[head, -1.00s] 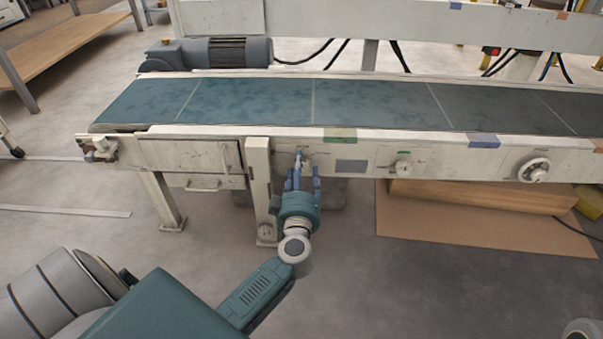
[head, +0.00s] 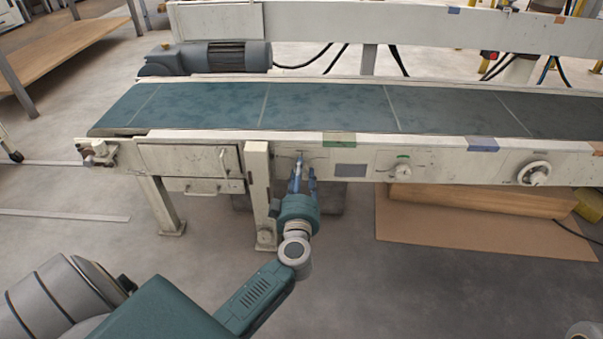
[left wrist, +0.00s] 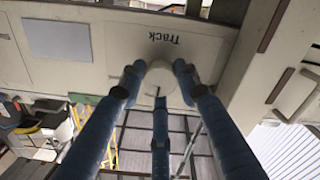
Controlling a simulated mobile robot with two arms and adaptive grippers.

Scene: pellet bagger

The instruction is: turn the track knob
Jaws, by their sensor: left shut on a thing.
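The track knob (left wrist: 158,82) is a pale round knob on the conveyor's cream side panel, beside the printed word "Track" in the left wrist view. My left gripper (head: 301,170) reaches up to the panel just right of a cream post in the head view. Its blue fingers are shut on the knob; in the left wrist view the gripper (left wrist: 159,88) has its fingertips around the knob's rim. In the head view the fingers mostly hide the knob. The knob's pointer direction cannot be told. My right gripper is not in view.
The conveyor belt (head: 325,104) runs above the panel. A white dial (head: 403,171) and a handwheel (head: 534,174) sit farther right on the panel. The cream post (head: 259,190) stands close left of my gripper. Cardboard (head: 460,228) lies on the floor at right.

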